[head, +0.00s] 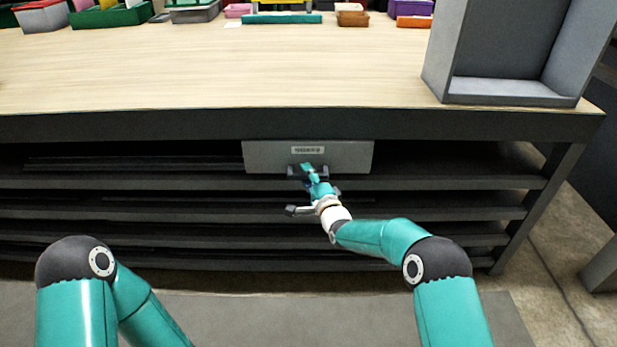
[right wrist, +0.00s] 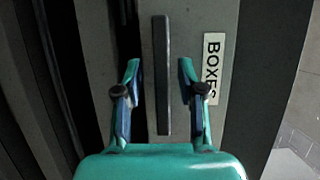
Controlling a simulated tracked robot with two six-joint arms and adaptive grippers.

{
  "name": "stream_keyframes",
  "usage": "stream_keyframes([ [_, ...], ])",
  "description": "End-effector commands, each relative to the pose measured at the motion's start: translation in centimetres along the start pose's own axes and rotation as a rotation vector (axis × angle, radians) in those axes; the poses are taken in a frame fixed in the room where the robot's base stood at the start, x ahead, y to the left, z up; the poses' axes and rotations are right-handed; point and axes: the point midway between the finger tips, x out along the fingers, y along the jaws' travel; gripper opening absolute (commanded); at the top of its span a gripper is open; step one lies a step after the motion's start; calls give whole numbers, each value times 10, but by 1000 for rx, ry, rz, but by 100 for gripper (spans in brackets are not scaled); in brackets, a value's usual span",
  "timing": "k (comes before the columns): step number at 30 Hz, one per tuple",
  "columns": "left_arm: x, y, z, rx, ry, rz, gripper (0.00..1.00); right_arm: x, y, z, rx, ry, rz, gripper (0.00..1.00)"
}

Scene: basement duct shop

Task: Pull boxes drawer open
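The grey boxes drawer (head: 262,157) hangs under the workbench's front edge and looks shut. Its front carries a small label, which reads BOXES in the right wrist view (right wrist: 213,69). A dark bar handle (right wrist: 162,75) sits on the drawer front beside the label. My right gripper (head: 307,172) is at the handle in the head view. In the right wrist view its two fingers (right wrist: 160,78) are apart, one on each side of the handle, with visible gaps; the gripper is open. My left arm shows at lower left in the head view, but its gripper is out of view.
Dark shelves (head: 130,183) run beneath the bench, below and beside the drawer. A grey open-fronted box (head: 510,92) stands on the bench (head: 200,70) at right. Several coloured bins line the bench's back. The floor (head: 545,290) is clear at lower right.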

Motion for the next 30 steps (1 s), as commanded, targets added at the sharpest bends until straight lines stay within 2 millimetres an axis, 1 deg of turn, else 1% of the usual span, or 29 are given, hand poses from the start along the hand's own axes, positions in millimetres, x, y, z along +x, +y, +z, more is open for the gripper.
stream_keyframes([
  [3, 0, 0, 0, 0, 0, 0, 40, 0, 0, 0, 0, 0, 0, 40],
  [4, 0, 0, 0, 0, 0, 0, 40, 0, 0, 0, 0, 0, 0, 38],
  [9, 0, 0, 0, 0, 0, 0, 40, 0, 0, 0, 0, -1, 0, 10],
  [11, 0, 0, 0, 0, 0, 0, 40, 0, 0, 0, 0, -1, 0, 0],
  [23, 0, 0, 0, 0, 0, 0, 40, 0, 2, 1, 0, -1, 3, 0],
  [30, 6, -2, 0, 0, 0, 0, 40, -1, 4, 6, 0, -8, 5, 0],
])
